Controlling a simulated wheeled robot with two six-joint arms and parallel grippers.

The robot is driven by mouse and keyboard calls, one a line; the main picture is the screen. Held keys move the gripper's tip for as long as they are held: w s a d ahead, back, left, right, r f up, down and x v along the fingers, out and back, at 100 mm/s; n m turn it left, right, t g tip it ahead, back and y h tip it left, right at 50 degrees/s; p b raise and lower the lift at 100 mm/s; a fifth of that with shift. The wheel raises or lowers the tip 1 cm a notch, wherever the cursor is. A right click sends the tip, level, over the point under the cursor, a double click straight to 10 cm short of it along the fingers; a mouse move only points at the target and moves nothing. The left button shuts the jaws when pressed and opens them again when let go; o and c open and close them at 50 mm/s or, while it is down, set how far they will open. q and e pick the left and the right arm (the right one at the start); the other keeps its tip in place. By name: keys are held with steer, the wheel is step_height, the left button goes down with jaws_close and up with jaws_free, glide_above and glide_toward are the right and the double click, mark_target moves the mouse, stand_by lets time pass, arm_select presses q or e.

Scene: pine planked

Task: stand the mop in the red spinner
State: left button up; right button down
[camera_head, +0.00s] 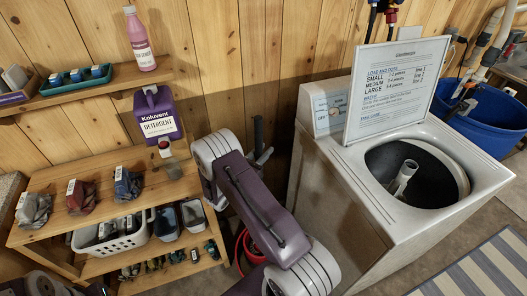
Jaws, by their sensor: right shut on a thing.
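My right arm comes up from the bottom middle, and its dark gripper (260,150) is just beyond the upper end of the purple link, in front of the plank wall. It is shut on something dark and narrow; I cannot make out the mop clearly. A red rounded rim (241,251), likely the red spinner, shows low behind my arm, between the shelf and the washing machine. Most of it is hidden by the arm. My left gripper is not in view; a grey and dark part of mine seems to show at the bottom left corner.
A top-loading washing machine (350,215) with an open lid stands on the right. A blue bin (490,120) is behind it. A wooden shelf unit (110,170) with a purple detergent jug (157,118) and a white basket (112,243) fills the left. A striped rug (485,270) lies at lower right.

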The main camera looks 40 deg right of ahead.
stand_by(0.9)
steer(key=c, duration=1.1)
jaws_free()
steer(key=b+v, duration=0.1)
steer(key=v, duration=0.8)
steer(key=shift+b, duration=0.35)
